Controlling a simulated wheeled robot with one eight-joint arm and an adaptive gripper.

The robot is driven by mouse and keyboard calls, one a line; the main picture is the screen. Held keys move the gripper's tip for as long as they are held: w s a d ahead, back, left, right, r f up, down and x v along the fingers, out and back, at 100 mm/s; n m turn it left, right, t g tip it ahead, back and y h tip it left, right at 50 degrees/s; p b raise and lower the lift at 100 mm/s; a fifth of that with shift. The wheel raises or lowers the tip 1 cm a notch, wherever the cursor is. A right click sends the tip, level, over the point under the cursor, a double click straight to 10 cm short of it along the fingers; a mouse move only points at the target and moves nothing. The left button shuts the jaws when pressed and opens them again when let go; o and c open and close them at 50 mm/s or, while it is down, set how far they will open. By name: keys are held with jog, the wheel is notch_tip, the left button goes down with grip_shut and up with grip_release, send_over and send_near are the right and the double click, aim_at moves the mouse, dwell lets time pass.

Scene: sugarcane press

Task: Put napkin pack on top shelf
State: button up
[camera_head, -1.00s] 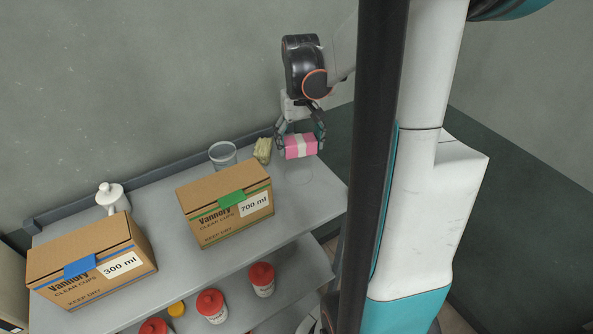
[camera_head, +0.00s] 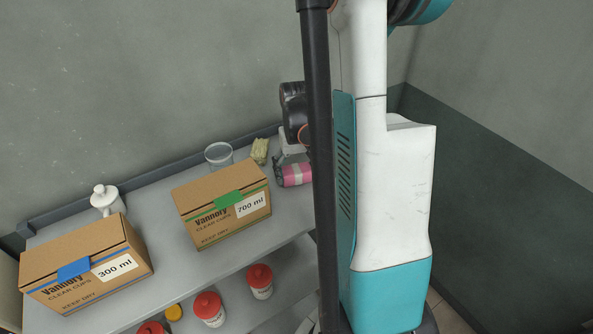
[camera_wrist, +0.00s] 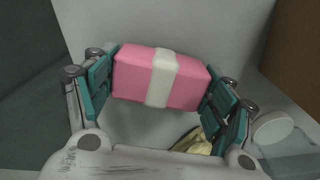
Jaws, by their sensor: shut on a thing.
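The napkin pack (camera_head: 296,175) is a pink block with a white band, at the right end of the top shelf (camera_head: 165,195). In the wrist view the pack (camera_wrist: 190,82) lies crosswise between the two teal fingers of my gripper (camera_wrist: 160,80), which is shut on its ends. The pack is low, at or just above the shelf surface; I cannot tell whether it touches. In the head view my dark column hides the right side of the pack and part of my gripper.
Red-lidded jars (camera_head: 208,308) stand on the lower shelf.

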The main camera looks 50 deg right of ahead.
aim_at(297, 169)
jog(key=shift+f, duration=0.2)
jog(key=o, duration=1.2)
jog(key=shift+r, duration=0.2)
notch_tip(297, 169, up, 12)
jog(key=p, duration=0.1)
